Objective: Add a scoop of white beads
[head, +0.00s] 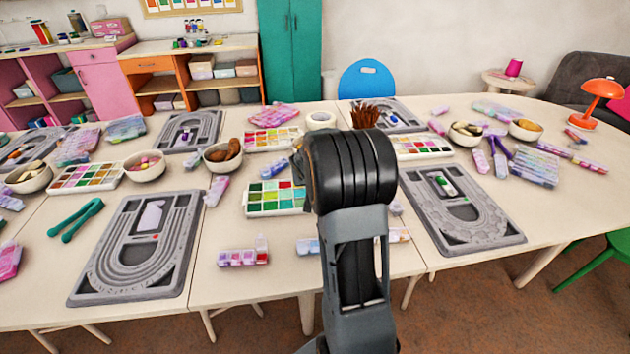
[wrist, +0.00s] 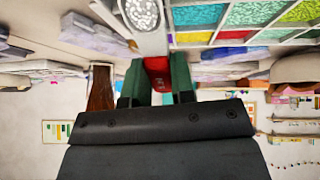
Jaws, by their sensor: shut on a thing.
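In the wrist view my gripper (wrist: 157,80) has two green fingers shut on the red handle of a scoop (wrist: 152,46). The scoop's pale bowl reaches to the top edge of the view and holds small white, speckled beads (wrist: 143,13). Next to the bowl, on the right, lies a sorting tray (wrist: 212,38) with teal, yellow and green compartments. I cannot tell how high the scoop is above the table. In the head view my own arm hides the gripper and the scoop.
Grey bead boards lie front left (head: 187,268), right (head: 500,240) and at the back. Bead trays (head: 278,213), bowls (head: 145,174) and small lidded boxes crowd the table (head: 215,290). Green tongs (head: 76,220) lie at the left. Bare table shows at the front.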

